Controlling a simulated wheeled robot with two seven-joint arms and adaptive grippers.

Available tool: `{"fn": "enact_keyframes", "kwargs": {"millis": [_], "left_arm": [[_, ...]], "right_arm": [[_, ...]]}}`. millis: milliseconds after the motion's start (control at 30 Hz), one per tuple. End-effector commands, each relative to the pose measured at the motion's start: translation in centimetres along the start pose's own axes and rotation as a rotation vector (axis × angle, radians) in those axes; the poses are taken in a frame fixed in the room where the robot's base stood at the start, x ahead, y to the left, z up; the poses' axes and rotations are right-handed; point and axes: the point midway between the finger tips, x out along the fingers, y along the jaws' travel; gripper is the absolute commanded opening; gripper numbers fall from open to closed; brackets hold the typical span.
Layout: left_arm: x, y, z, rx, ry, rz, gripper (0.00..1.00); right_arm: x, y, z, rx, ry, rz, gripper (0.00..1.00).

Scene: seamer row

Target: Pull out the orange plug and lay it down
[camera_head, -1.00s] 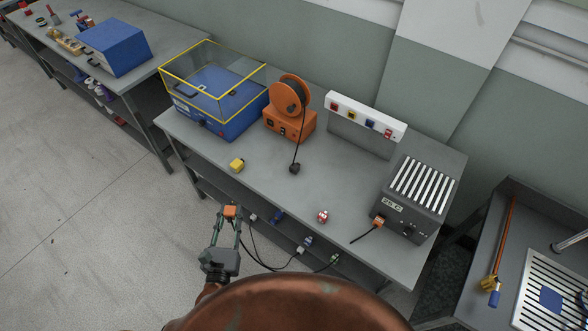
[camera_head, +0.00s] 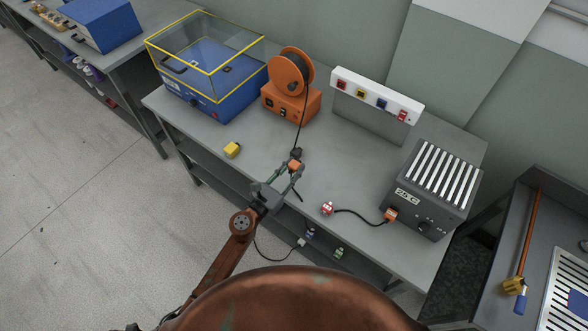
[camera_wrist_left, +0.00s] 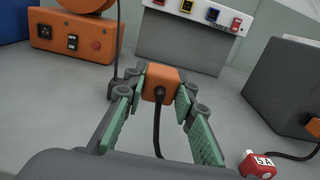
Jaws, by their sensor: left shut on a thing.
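My left gripper (camera_head: 294,170) is over the bench top (camera_head: 230,195), with its fingers on either side of an orange plug (camera_head: 296,165). In the left wrist view the orange plug (camera_wrist_left: 161,85) sits between the green finger pads, and its dark cable runs back toward the wrist. The gripper is shut on it. I cannot tell whether the plug touches the bench. Another orange connector (camera_head: 391,215) is at the front of the grey slotted heater box (camera_head: 428,190). My right gripper is not in view.
A black plug (camera_head: 296,153) hangs from the orange reel unit (camera_head: 290,100) just behind my gripper. A white socket strip (camera_head: 375,95) stands behind.

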Motion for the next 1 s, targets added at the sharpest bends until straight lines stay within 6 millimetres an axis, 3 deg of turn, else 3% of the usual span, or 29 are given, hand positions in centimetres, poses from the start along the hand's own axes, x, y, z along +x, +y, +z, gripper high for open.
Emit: {"fn": "enact_keyframes", "kwargs": {"millis": [233,700,1000], "left_arm": [[0.4,-0.1,-0.9,-0.001,0.001,-0.011,0.0],[0.3,0.0,-6.0,-0.002,0.004,-0.008,0.0],[0.3,0.0,-7.2,0.0,0.001,-0.008,0.0]], "right_arm": [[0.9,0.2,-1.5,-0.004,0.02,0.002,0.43],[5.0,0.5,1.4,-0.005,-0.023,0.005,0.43],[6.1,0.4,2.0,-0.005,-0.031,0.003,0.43]]}}
